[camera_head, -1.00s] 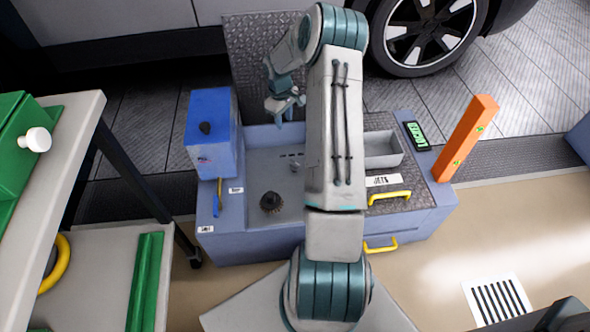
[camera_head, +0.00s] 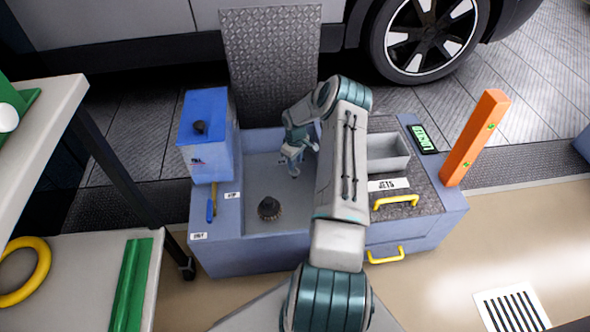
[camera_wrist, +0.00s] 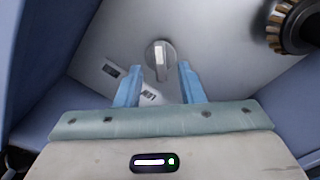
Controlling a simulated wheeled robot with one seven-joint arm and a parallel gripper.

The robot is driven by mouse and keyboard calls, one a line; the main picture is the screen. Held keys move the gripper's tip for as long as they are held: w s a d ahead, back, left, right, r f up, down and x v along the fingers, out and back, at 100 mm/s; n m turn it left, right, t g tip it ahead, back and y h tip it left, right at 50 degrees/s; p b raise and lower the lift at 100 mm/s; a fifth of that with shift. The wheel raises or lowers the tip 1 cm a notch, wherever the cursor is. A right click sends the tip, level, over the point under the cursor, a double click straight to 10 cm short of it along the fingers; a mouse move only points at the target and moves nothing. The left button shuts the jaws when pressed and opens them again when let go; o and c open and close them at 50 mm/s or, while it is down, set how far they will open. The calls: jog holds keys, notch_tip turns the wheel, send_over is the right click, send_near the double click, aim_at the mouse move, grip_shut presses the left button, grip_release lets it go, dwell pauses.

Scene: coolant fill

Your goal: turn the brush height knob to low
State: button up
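The knob (camera_wrist: 159,57) is a round grey dial with a pale bar across it, on the grey floor of the blue machine's tray. In the wrist view its bar lies nearly vertical. Small dark labels sit near it, one to its left (camera_wrist: 112,70) and one below (camera_wrist: 150,97) that seems to read LOW. My gripper (camera_wrist: 159,68) is open, its two blue fingers apart and empty, with the knob showing between and just beyond the tips. In the head view my gripper (camera_head: 293,158) is down in the tray and hides the knob.
A dark round brush (camera_head: 269,208) stands in the tray, also in the wrist view (camera_wrist: 290,24). A blue tank (camera_head: 207,140) rises at the tray's left. To the right are a grey bin (camera_head: 388,165), yellow handles (camera_head: 396,200) and an orange post (camera_head: 474,138).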

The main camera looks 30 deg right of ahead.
aim_at(294, 172)
jog(key=shift+f+b, duration=0.35)
jog(key=shift+f, duration=1.3)
grip_shut()
jog(key=shift+n, duration=0.4)
jog(key=n, duration=0.3)
jog(key=shift+d+n+b, duration=0.1)
jog(key=shift+n+b, duration=0.2)
jog(key=shift+b, duration=0.05)
jog(key=shift+w+n, duration=0.15)
jog(key=shift+n, duration=2.15)
